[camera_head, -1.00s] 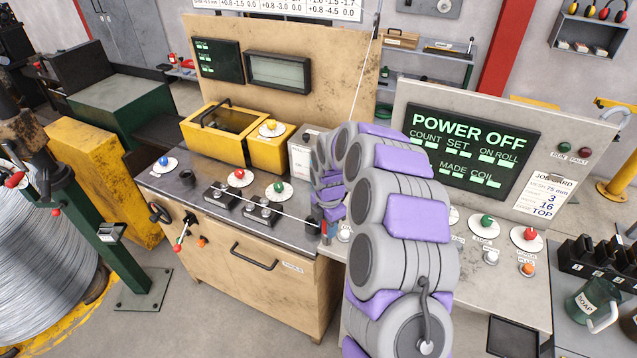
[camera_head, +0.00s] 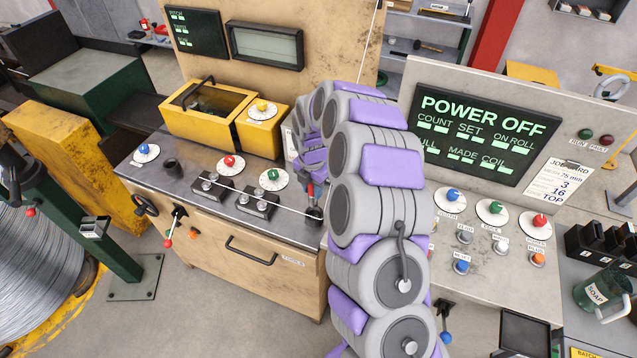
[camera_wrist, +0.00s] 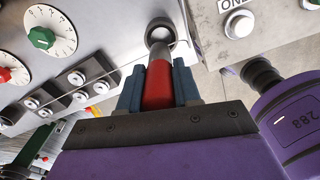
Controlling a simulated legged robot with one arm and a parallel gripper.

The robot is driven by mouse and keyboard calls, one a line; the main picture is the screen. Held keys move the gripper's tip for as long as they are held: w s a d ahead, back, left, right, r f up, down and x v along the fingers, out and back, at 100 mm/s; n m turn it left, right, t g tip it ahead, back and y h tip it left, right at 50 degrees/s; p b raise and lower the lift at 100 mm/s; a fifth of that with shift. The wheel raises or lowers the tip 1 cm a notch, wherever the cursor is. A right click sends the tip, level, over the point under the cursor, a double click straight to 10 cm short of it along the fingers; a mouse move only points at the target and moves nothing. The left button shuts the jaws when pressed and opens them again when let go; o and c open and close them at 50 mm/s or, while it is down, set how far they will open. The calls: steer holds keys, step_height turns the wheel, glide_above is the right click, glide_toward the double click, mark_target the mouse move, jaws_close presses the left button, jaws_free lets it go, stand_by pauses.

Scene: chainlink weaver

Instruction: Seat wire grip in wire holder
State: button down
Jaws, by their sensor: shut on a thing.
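The wire grip (camera_wrist: 158,88) has a red handle and a dark grey nose. My gripper (camera_wrist: 157,76) is shut on its red handle, one blue-grey finger on each side. In the head view the red grip (camera_head: 310,188) stands just above the dark wire holder (camera_head: 313,215) at the bench's front right corner. I cannot tell whether the nose is inside the cup. A thin wire runs from the left to this spot.
Two roller blocks (camera_head: 211,188) and the red (camera_head: 229,161) and green (camera_head: 273,175) dials stand left of the grip. A yellow box (camera_head: 205,120) is behind them. The control panel (camera_head: 485,135) reads POWER OFF; its button desk (camera_head: 480,255) is at the right.

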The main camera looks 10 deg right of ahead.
mark_target(313, 201)
steer(key=shift+a+f, duration=0.7)
steer(key=shift+f, duration=0.6)
steer(key=d+f, duration=0.1)
steer(key=d+f+b, duration=0.1)
steer(key=f, duration=0.1)
steer(key=shift+f, duration=0.2)
steer(key=shift+a, duration=0.6)
steer(key=shift+d, duration=0.6)
steer(key=shift+a, duration=0.45)
steer(key=shift+d, duration=0.15)
